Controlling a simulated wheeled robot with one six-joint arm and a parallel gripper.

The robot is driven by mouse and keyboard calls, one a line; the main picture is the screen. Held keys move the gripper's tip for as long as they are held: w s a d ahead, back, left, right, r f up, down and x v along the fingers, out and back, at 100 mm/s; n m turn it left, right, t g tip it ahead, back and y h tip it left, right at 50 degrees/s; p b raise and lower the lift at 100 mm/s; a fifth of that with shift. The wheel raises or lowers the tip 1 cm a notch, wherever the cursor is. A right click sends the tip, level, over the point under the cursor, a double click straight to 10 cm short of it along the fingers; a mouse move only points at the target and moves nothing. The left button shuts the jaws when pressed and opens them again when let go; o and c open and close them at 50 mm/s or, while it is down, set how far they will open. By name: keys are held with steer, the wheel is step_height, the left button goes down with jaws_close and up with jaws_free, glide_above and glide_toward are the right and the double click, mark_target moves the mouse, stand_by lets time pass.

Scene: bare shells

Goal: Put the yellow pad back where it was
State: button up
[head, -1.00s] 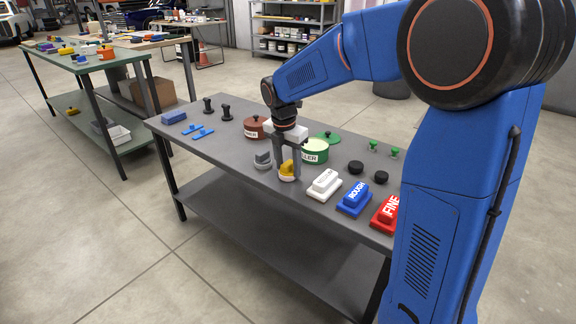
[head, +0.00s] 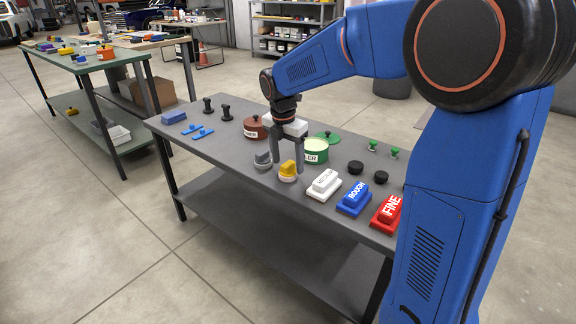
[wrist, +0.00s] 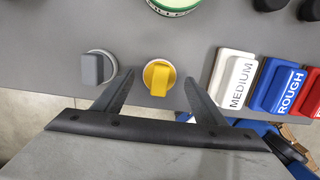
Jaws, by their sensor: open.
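The yellow pad (head: 288,169) sits on the grey table near its front edge, with a pale round base and a yellow grip on top. It also shows in the wrist view (wrist: 159,75). A grey pad (head: 263,160) of the same shape stands just left of it, also in the wrist view (wrist: 95,68). My gripper (head: 287,165) is open above the table at the yellow pad. In the wrist view its fingers (wrist: 159,82) are spread wide, one on each side of the yellow pad, with gaps and no visible contact.
White (head: 324,185), blue (head: 354,198) and red (head: 386,212) labelled blocks stand to the right. An open green tin (head: 314,151) and a brown tin (head: 254,128) stand behind. Blue pieces (head: 197,132) lie at left. A green table (head: 95,62) stands further away.

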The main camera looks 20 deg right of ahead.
mark_target(285, 165)
step_height(285, 165, up, 9)
steer(key=s+d+r+m, duration=0.2)
steer(key=s+m, duration=0.4)
steer(key=s, duration=0.3)
steer(key=s+d+f+m+t, duration=0.1)
steer(key=s+f+m, duration=0.2)
steer(key=s+m, duration=0.3)
steer(key=s+d+f+m+t, duration=0.1)
steer(key=s+d+f+m, duration=0.1)
steer(key=s+m, duration=0.4)
steer(key=s+d+f+m+t+y, duration=0.1)
steer(key=s+d+f+m+t, duration=0.1)
steer(key=s+f+m, duration=0.2)
steer(key=s+m, duration=0.3)
steer(key=s, duration=0.5)
steer(key=shift+d+f, duration=0.15)
steer(key=shift+f, duration=0.25)
